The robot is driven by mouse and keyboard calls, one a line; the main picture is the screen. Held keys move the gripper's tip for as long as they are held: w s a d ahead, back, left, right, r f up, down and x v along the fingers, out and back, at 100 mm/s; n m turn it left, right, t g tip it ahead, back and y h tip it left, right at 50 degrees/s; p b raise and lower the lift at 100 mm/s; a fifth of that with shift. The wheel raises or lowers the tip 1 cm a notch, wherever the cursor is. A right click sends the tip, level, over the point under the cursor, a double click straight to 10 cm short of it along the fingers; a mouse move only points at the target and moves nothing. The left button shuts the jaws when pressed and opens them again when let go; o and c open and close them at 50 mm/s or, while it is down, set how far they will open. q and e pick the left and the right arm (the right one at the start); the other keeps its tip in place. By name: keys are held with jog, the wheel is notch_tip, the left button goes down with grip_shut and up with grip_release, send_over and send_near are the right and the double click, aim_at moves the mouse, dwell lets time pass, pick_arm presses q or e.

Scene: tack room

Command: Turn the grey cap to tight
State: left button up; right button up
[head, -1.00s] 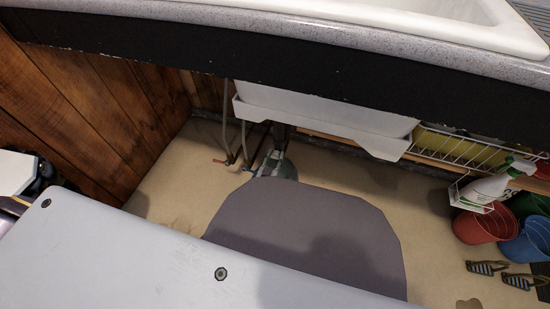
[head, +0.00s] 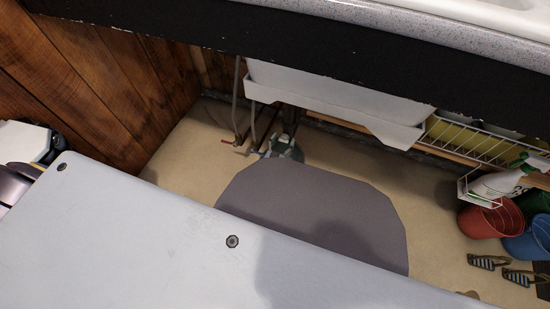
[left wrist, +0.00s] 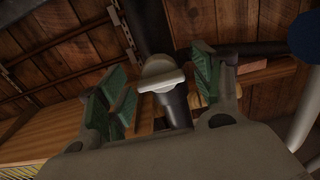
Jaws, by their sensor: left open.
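In the left wrist view the grey cap (left wrist: 160,74), pale and with a raised wing, sits on a black pipe (left wrist: 151,30). My left gripper (left wrist: 163,86) is open, with a green-padded finger on each side of the cap. There is a visible gap at each side, so it is not gripping the cap. In the head view I cannot make out the cap. A small green-grey shape (head: 284,150) shows low under the sink, too small to tell what it is. My right gripper is in neither view.
The dark counter edge (head: 230,35) and a white tray (head: 335,105) hang overhead. Thin hoses with a red valve handle (head: 228,142) stand left of the pipe. A wire rack (head: 470,140), spray bottle (head: 500,184) and red bucket (head: 490,220) are at the right. A grey mat (head: 310,205) lies on the floor.

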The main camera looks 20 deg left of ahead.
pick_arm(q)
jog(key=s, duration=1.1)
jog(key=shift+s+a, duration=0.2)
dwell(0.4)
jog(key=shift+w, duration=0.1)
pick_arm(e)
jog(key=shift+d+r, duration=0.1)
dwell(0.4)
pick_arm(q)
jog(key=s+a+r+g, duration=0.1)
jog(key=s+r+g, duration=0.6)
jog(key=s+r, duration=0.2)
jog(key=s+a+r+m+g+p, duration=0.1)
jog(key=s+a+r+g, duration=0.1)
jog(key=s+r+g, duration=0.5)
notch_tip(320, 180, up, 2)
jog(key=s, duration=0.2)
jog(key=shift+s+a+r, duration=0.2)
jog(key=shift+s+a, duration=0.05)
jog(key=shift+s, duration=0.15)
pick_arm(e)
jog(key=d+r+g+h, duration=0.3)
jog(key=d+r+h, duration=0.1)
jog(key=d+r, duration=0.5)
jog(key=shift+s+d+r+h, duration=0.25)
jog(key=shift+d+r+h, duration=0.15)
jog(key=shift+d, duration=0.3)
